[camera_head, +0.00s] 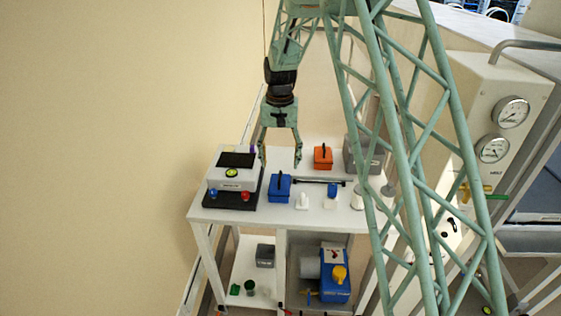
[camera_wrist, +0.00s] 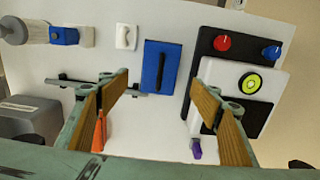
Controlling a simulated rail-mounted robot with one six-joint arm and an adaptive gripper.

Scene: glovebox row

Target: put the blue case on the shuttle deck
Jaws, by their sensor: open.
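The blue case (camera_head: 279,190) stands upright on the white bench top, with a black handle on its upper side. In the wrist view the blue case (camera_wrist: 151,70) lies beyond my fingertips, roughly between their lines. My gripper (camera_head: 280,161) is open and empty above the bench, pointing down, and in the head view it appears just behind the case. The wrist view shows the two tan-padded fingers of my gripper (camera_wrist: 162,88) spread wide, touching nothing. I cannot tell for sure which surface is the shuttle deck.
A white-and-black device (camera_head: 232,179) with red and blue knobs stands left of the case. An orange case (camera_head: 323,157) and a dark bar (camera_head: 318,182) are to the right. A white switch-like piece (camera_head: 302,201) is near the case. A grey box (camera_head: 364,155) stands farther right.

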